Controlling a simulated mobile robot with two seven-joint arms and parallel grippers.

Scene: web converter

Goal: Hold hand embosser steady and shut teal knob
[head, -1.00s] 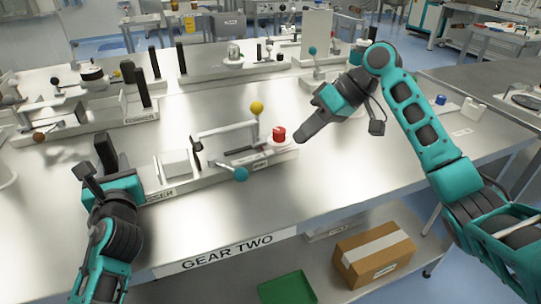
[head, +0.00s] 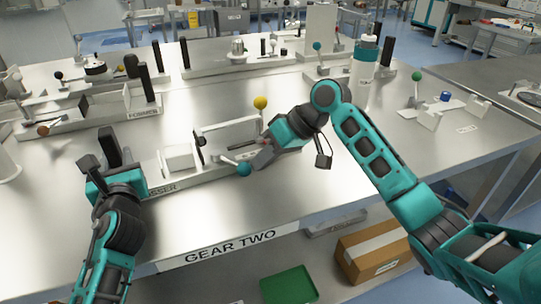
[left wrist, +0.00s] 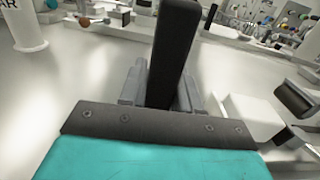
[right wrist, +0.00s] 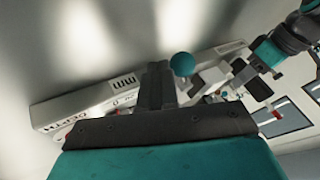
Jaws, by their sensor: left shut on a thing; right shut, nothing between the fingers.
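The hand embosser (head: 215,176) is a long pale base with a white block, an upright frame and a partly covered label ending in "OSSER", on the steel table. The teal knob (head: 243,169) is a ball at its near side; it also shows in the right wrist view (right wrist: 182,63). My left gripper (head: 110,165) is shut around a black upright post (left wrist: 175,45) at the embosser's left end. My right gripper (head: 260,160) is shut and empty, close to the right of the teal knob. I cannot tell if they touch.
A yellow ball knob (head: 260,103) stands just behind my right gripper. Other machines stand behind, one labelled "FORMER" (head: 145,112). A white bottle with a teal band (head: 364,62) stands at the back right. The table front, by the "GEAR TWO" label (head: 215,250), is clear.

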